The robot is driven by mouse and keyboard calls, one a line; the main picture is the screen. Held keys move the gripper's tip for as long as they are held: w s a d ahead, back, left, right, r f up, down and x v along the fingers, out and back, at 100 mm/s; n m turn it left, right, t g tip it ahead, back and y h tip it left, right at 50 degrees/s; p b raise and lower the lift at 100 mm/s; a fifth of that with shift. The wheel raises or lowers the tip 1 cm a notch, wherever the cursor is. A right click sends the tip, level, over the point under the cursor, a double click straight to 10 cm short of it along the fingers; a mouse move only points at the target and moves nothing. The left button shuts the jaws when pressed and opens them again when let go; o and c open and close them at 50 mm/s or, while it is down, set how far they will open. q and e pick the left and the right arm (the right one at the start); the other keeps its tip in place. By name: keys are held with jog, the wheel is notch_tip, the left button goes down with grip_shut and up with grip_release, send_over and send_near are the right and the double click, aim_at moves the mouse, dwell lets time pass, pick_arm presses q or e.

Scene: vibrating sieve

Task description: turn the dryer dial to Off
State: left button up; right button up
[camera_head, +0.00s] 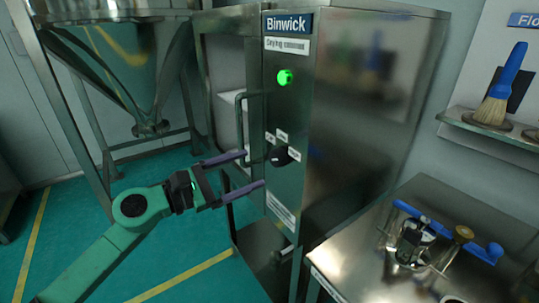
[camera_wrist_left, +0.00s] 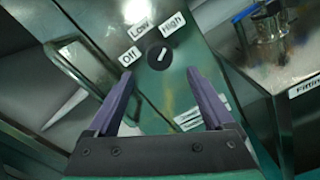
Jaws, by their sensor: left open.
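The dryer dial (camera_head: 279,156) is a round black knob on the front panel of the steel Binwick cabinet (camera_head: 370,110). It also shows in the left wrist view (camera_wrist_left: 159,56), with labels Off (camera_wrist_left: 127,57), Low (camera_wrist_left: 138,30) and High (camera_wrist_left: 172,25) around it. Its white pointer mark looks slanted toward the High side, but it is small. My left gripper (camera_head: 253,169) is open and empty, its purple fingers reaching toward the panel. In the left wrist view (camera_wrist_left: 160,71) the dial sits between and beyond the fingertips, apart from them. My right gripper is out of view.
A green light (camera_head: 285,77) glows above the dial. A vertical door handle (camera_head: 240,125) stands just left of it. A steel hopper (camera_head: 125,60) on legs is at the left. A steel table (camera_head: 350,255) with a blue-handled tool (camera_head: 447,232) stands at the right.

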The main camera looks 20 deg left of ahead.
aim_at(273, 160)
pick_arm(q)
jog(key=p+x, duration=0.2)
jog(key=x, duration=0.3)
jog(key=shift+w+d+r+p, duration=0.2)
jog(key=shift+w+p, duration=0.1)
jog(key=shift+w, duration=0.05)
jog(key=shift+w+d+f, duration=0.2)
jog(key=shift+w+d, duration=0.05)
jog(key=shift+s, duration=0.1)
jog(key=c, duration=1.4)
jog(key=shift+o, duration=0.2)
